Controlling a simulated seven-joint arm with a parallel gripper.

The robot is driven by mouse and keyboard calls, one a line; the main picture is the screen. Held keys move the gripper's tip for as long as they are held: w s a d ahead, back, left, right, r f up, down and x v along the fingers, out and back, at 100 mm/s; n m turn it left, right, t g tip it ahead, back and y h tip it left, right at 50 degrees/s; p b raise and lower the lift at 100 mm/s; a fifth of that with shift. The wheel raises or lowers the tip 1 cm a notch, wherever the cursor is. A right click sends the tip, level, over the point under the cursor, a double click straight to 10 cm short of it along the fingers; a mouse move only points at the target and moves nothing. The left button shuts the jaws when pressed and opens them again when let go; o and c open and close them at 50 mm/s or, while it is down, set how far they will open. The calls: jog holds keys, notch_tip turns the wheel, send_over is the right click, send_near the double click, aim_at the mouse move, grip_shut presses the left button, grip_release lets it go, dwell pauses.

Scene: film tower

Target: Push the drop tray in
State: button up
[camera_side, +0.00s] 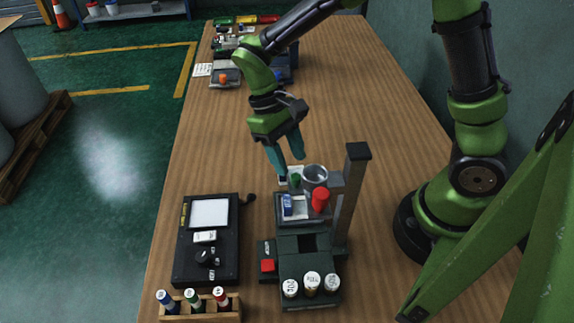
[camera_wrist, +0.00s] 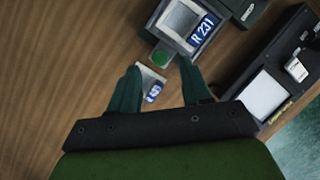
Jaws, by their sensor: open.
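The film tower (camera_side: 311,240) is a dark stand with a post on the table. On its upper deck are a metal cup, a red cylinder (camera_side: 320,200) and a blue-labelled piece (camera_side: 287,205). A small pale tray (camera_wrist: 150,72), which looks like the drop tray, sticks out from the tower beside a green round piece (camera_wrist: 160,58). It holds a blue-and-white labelled piece (camera_wrist: 153,92). My gripper (camera_side: 284,165) is open, pointing down behind the tower. In the wrist view its fingers (camera_wrist: 158,78) stand either side of the tray; contact cannot be told.
A black box with a lit panel (camera_side: 209,213) stands left of the tower. A rack of small bottles (camera_side: 200,312) is at the front edge. White-capped canisters (camera_side: 311,282) sit at the tower's front. More items lie at the table's far end. The table behind the tower is clear.

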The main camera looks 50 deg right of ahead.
aim_at(296, 177)
jog(key=shift+x, duration=2)
jog(key=shift+c, duration=0.5)
grip_shut()
